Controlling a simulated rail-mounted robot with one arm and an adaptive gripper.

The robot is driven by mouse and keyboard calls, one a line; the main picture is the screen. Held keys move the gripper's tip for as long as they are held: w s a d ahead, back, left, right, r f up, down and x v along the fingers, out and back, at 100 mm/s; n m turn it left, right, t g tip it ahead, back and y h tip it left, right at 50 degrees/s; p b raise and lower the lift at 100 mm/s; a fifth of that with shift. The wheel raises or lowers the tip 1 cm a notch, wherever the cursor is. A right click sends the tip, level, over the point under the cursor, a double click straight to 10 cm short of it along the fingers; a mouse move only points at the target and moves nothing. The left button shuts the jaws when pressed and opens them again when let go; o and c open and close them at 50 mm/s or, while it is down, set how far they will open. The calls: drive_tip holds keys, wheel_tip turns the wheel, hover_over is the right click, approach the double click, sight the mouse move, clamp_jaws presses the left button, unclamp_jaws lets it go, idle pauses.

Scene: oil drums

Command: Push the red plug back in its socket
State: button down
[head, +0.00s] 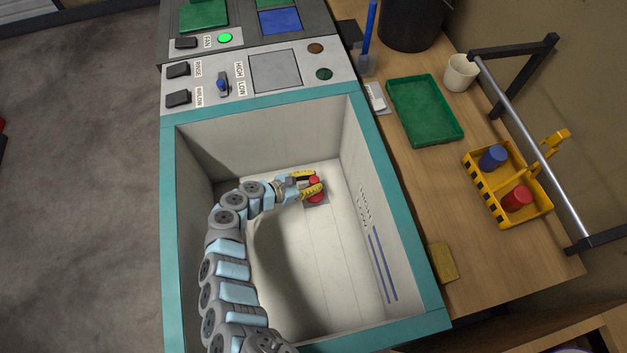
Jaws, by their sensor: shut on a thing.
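The red plug (317,197) is low inside the teal-rimmed basin (405,230), near its back wall. My gripper (313,184) has yellow fingers, one on each side of the red plug, and is shut on it. My arm reaches into the basin from the front left. The socket is not clearly visible; the area under the plug is hidden by the plug and the fingers. I cannot tell whether the plug is seated or held above the floor.
A control panel (274,72) with switches adjoins the basin's back. The wooden bench at right holds a green tray (425,110), a white cup (460,73) and a yellow caddy (508,185) with blue and red cylinders. The basin's front floor is clear beside my arm.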

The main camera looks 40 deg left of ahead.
drive_tip(key=shift+f, duration=0.1)
drive_tip(key=c, duration=1.2)
unclamp_jaws()
drive_tip(key=shift+s, duration=0.1)
